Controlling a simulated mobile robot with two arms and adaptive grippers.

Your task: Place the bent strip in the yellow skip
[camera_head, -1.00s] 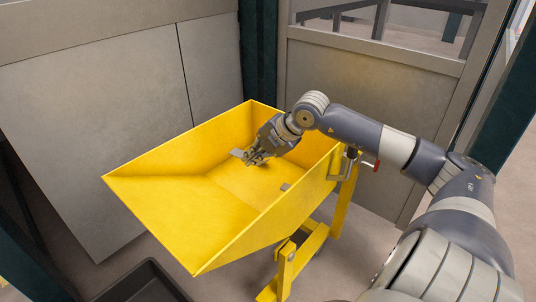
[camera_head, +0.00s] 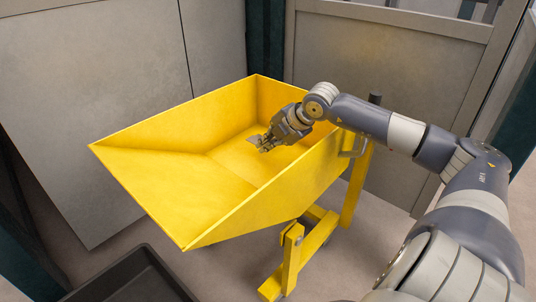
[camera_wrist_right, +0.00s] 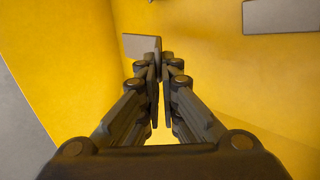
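The yellow skip (camera_head: 150,180) stands in the middle of the head view, its open top facing up. My right gripper (camera_head: 264,147) reaches down into it from the right, inside the walls. The bent strip (camera_head: 253,139) is a small grey metal piece at its fingertips. In the right wrist view the fingers (camera_wrist_right: 158,66) are close together, with one leg of the bent strip (camera_wrist_right: 139,46) between them and the other leg sticking out left. Whether the strip touches the skip is unclear. My left gripper is out of view.
Another flat grey piece (camera_wrist_right: 282,15) lies against the yellow surface in the wrist view. A dark tray (camera_head: 137,262) sits on the floor at the front left. Grey panels (camera_head: 90,110) stand behind the skip. The skip's near wall and handle (camera_head: 353,148) lie below my right arm.

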